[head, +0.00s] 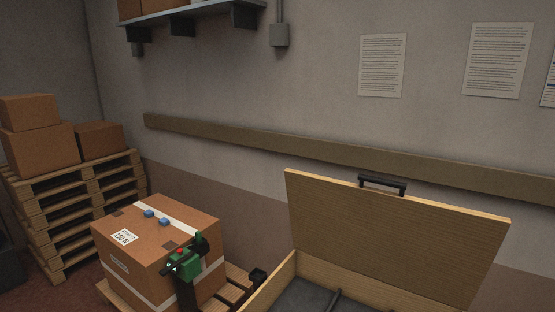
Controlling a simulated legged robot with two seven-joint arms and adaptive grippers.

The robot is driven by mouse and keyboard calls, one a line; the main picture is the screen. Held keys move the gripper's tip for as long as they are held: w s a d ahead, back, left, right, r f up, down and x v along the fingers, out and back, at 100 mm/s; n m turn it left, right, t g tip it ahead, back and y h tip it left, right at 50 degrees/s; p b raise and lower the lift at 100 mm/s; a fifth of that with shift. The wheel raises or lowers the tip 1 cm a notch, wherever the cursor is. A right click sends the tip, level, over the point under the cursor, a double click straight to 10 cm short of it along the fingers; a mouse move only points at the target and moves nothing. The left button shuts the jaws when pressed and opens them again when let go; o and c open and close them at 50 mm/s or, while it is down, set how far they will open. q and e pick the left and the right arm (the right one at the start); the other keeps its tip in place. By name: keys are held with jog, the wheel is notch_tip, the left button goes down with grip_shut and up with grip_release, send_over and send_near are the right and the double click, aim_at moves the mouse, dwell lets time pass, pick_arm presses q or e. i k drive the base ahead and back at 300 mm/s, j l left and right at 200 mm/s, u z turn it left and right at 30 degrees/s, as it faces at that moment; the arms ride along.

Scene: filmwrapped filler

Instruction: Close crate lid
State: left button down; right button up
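The wooden crate (284,274) stands at the lower centre and right, cut off by the bottom edge of the head view. Its lid (395,240) stands open, raised steeply at the crate's back, with its broad inner face towards me. A black handle (383,185) sits at the lid's top edge. The crate's inside is dark, and a thin dark bar (334,301) shows in it; I cannot tell what it is.
A strapped cardboard box (150,235) stands on a pallet left of the crate. Stacked pallets (85,205) with boxes are at far left. The wall with a wooden rail (300,148) is behind the lid.

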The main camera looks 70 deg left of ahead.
aim_at(444, 253)
jog(key=k+j, duration=0.1)
jog(key=j, duration=1.25)
jog(key=k+j, duration=0.15)
jog(key=j, duration=1.25)
jog(key=k+j, duration=0.15)
jog(key=j, duration=0.5)
